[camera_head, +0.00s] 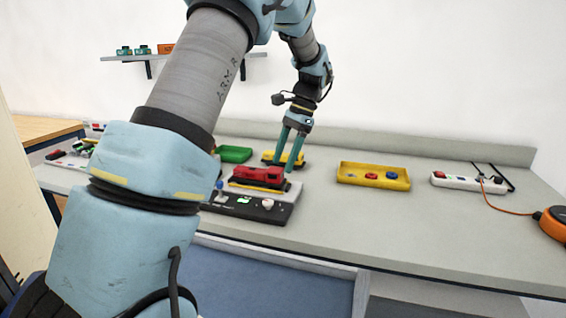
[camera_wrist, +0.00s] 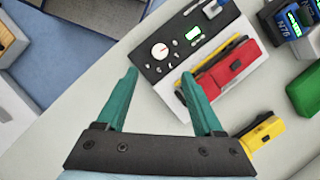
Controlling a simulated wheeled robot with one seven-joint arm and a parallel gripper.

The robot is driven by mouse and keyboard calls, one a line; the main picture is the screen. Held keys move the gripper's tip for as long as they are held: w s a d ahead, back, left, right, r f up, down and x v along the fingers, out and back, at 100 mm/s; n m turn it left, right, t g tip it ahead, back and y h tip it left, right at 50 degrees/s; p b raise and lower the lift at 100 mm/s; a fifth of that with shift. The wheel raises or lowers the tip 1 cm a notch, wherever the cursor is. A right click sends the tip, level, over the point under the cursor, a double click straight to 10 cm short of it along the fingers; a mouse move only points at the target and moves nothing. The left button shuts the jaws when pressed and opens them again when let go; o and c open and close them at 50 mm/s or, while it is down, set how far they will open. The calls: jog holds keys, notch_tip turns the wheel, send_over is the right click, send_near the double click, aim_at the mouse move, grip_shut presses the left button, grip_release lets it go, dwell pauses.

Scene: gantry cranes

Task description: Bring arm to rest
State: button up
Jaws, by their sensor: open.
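My gripper (camera_head: 286,166) hangs over the bench behind the red toy locomotive in the head view, its two teal fingers apart. In the wrist view my gripper (camera_wrist: 160,73) is open with nothing between its fingers. The red locomotive (camera_head: 262,178) stands at the back of the black control unit (camera_head: 250,209). In the wrist view the red locomotive (camera_wrist: 226,76) lies right of the fingertips, beside the unit's dial and green display. A yellow locomotive (camera_head: 268,156) is partly hidden by the fingers; it also shows in the wrist view (camera_wrist: 262,132). My arm's links cross the left half of the head view.
A yellow tray (camera_head: 345,180) holds red and blue round pieces. A white power strip (camera_head: 468,181) and orange cable reel (camera_head: 553,224) are at right. A wall shelf (camera_head: 187,57) is behind. The bench front right is clear.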

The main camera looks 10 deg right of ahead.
jog(key=s+a+f+n+t+h, duration=0.1)
jog(key=s+a+f+n+h, duration=0.1)
jog(key=s+a+n, duration=0.4)
jog(key=s+a+f+n+t+h, duration=0.1)
jog(key=s+a+n, duration=0.6)
jog(key=a, duration=0.8)
jog(key=s+f+h, duration=0.1)
jog(key=s, duration=0.1)
jog(key=shift+s+a+f+t, duration=0.2)
jog(key=shift+s+f+t, duration=0.15)
jog(key=shift+t, duration=0.05)
